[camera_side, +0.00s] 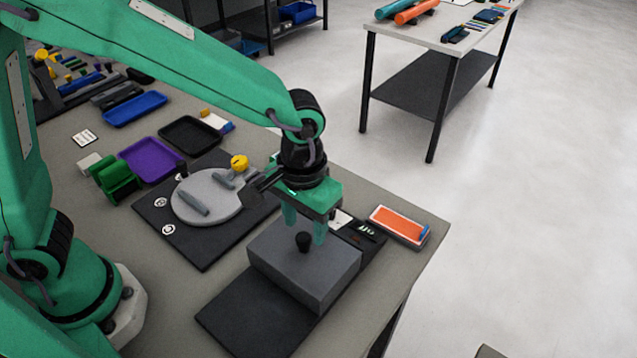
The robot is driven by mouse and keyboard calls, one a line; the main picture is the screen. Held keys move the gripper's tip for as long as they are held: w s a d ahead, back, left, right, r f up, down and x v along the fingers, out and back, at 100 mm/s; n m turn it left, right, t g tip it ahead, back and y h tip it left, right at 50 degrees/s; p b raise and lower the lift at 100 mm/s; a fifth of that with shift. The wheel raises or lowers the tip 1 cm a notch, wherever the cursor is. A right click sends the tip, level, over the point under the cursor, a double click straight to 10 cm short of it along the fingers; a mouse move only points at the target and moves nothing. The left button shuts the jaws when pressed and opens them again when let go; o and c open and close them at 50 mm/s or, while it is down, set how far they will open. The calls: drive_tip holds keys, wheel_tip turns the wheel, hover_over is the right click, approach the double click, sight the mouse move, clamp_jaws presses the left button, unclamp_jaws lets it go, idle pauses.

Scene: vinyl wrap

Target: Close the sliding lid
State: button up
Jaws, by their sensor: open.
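A grey box-shaped block (325,270) sits on a black base plate (245,318) near the right front of the table. Its grey top, which looks like the sliding lid, carries a small black knob (303,242). I cannot make out a seam or an opening in the box. My green gripper (305,234) points down over the box, with its two fingers apart on either side of the knob. The fingers do not visibly touch the knob. The far edge of the box is partly hidden behind my gripper.
A round grey disc (205,197) with grey parts and a yellow piece lies on a black mat (190,250) to the left. An orange-topped block (398,222) stands to the right near the table edge. Purple (152,160), black and blue trays lie farther back.

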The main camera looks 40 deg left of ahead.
wheel_tip(320, 180, up, 6)
drive_tip(key=shift+f, duration=0.1)
idle(0.5)
drive_tip(key=shift+a+r, duration=0.3)
drive_tip(key=shift+a, duration=0.25)
drive_tip(key=s+a+r+t, duration=0.2)
drive_tip(key=s+a+r, duration=0.1)
drive_tip(key=a, duration=0.7)
drive_tip(key=s+a+r+t, duration=0.3)
drive_tip(key=s+a, duration=0.3)
drive_tip(key=a, duration=0.5)
drive_tip(key=shift+a+r+t, duration=0.2)
drive_tip(key=shift+r+t, duration=0.1)
drive_tip(key=shift+o, duration=0.6)
